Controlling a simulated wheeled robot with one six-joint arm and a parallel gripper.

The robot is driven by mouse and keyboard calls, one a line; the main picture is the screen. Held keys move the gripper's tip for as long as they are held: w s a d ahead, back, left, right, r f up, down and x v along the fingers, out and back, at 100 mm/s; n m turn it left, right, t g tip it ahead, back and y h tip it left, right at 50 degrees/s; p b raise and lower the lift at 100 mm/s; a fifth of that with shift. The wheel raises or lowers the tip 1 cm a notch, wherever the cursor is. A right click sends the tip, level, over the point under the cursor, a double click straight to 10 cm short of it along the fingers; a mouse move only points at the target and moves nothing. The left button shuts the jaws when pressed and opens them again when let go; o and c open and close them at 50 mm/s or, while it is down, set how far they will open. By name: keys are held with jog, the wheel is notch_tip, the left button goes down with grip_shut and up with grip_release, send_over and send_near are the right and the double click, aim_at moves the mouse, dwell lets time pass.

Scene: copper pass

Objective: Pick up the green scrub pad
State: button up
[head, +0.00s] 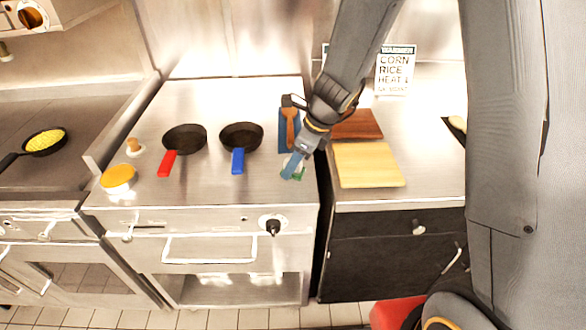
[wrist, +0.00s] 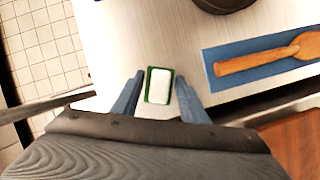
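The green scrub pad (wrist: 159,85) lies on the steel counter, with a white face up and a green rim. In the wrist view it sits between the two blue fingers of my gripper (wrist: 158,92), with gaps visible on both sides. My gripper is open. In the head view my gripper (head: 293,168) is low at the right front of the steel top, and it partly hides the pad (head: 300,173). I cannot tell the exact height of the fingertips above the counter.
A wooden spoon (head: 290,117) on a blue mat (head: 283,134) lies just behind. Two pans, one red-handled (head: 185,138) and one blue-handled (head: 241,136), stand left. A yellow-topped round item (head: 118,178) is at far left. A pale cutting board (head: 368,166) lies right, beyond a gap.

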jog(key=c, duration=0.7)
notch_tip(320, 180, up, 10)
jog(key=shift+r, duration=0.1)
jog(key=o, duration=0.5)
jog(key=shift+c, duration=1.3)
jog(key=shift+s, duration=0.1)
